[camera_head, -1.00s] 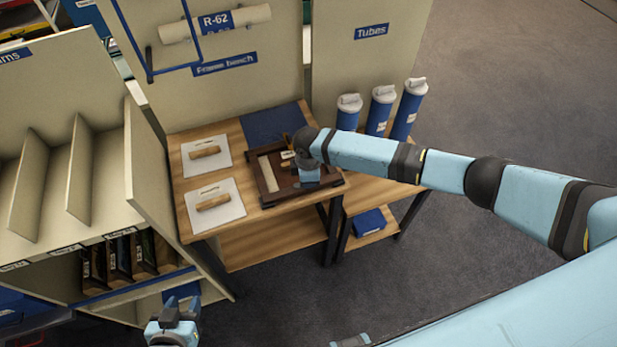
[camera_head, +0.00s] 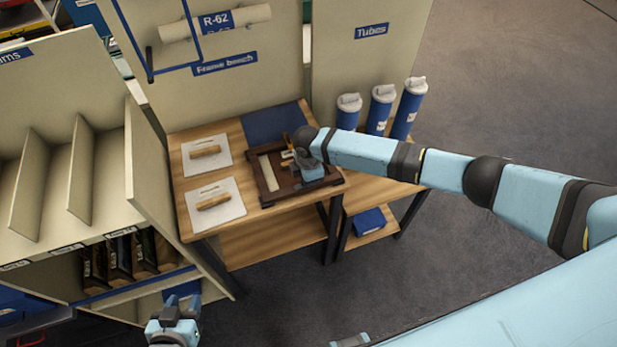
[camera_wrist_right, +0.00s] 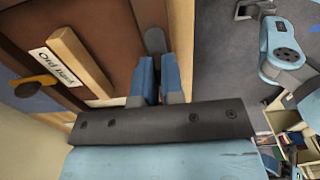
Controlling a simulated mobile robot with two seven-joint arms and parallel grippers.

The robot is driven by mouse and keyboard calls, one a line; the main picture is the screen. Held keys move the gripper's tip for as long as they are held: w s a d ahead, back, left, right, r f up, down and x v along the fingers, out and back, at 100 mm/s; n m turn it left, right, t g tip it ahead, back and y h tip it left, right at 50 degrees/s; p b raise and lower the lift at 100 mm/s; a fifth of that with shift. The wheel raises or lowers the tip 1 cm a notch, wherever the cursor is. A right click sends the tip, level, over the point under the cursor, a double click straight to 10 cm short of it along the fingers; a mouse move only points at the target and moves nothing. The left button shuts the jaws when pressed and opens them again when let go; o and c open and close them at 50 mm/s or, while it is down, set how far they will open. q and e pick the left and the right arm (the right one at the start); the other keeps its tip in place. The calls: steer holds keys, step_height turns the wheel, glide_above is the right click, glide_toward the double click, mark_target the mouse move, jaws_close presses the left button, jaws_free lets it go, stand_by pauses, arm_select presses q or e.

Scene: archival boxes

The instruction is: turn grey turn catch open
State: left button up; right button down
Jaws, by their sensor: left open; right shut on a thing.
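A dark wooden frame (camera_head: 266,195) lies face down on the bench, with a brown back panel (camera_wrist_right: 103,22) in it. The grey turn catch (camera_wrist_right: 155,40) sits at the frame's edge in the right wrist view. My right gripper (camera_wrist_right: 158,70) has its blue fingers shut on the grey catch, hiding its lower part. A yellow-orange turn catch (camera_wrist_right: 30,88) sits on the frame's other side; it also shows in the head view (camera_head: 286,138). My left gripper (camera_head: 174,307) is open and empty, low in the head view, away from the bench.
Several blue tubes (camera_head: 381,108) stand at the right. A pale shelf unit (camera_head: 60,190) stands left of the bench.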

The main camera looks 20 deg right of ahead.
steer(key=c, duration=1.2)
jaws_free()
steer(key=shift+a, duration=0.1)
steer(key=shift+c, duration=0.2)
step_height(320, 180, up, 14)
steer(key=b, duration=0.1)
steer(key=s+a+f+m+t+y, duration=0.4)
steer(key=s+a+f+m+y, duration=0.25)
steer(key=s+a+f, duration=0.35)
steer(key=s+d+f+m+t+h, duration=0.1)
steer(key=s+d+m+t+h, duration=0.2)
steer(key=s+d+m+t, duration=0.4)
steer(key=s+d+m, duration=0.2)
steer(key=s+d, duration=0.4)
steer(key=s, duration=0.2)
